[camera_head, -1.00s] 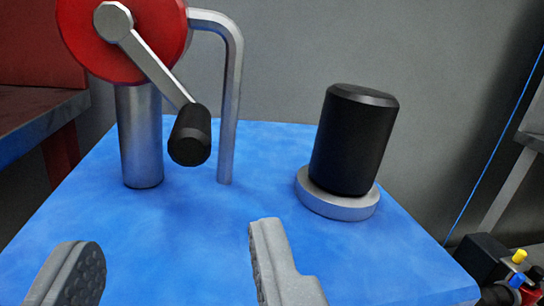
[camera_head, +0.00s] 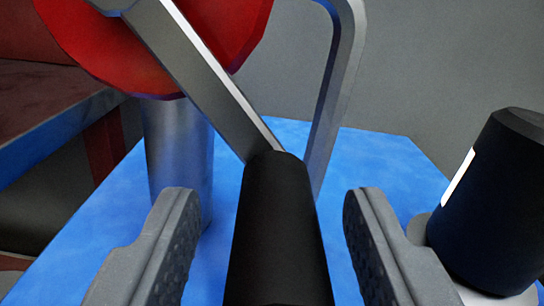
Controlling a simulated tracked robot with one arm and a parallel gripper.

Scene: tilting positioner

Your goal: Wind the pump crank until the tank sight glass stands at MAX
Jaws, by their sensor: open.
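The pump has a red round body (camera_head: 165,45) on a metal post (camera_head: 178,150). Its grey crank arm (camera_head: 205,80) slants down to the right and ends in a black handle (camera_head: 278,235). My gripper (camera_head: 270,215) is open, with one finger on each side of the handle and a gap visible on both sides. A black cylinder (camera_head: 490,205), which may be the tank, stands on a light round base at the right, with a white strip (camera_head: 458,178) on its left side. No level or MAX mark is readable.
A bent grey pipe (camera_head: 340,80) comes down to the blue tabletop (camera_head: 385,150) behind the handle. A red and dark bench (camera_head: 50,120) stands at the left. A grey wall (camera_head: 430,60) is behind.

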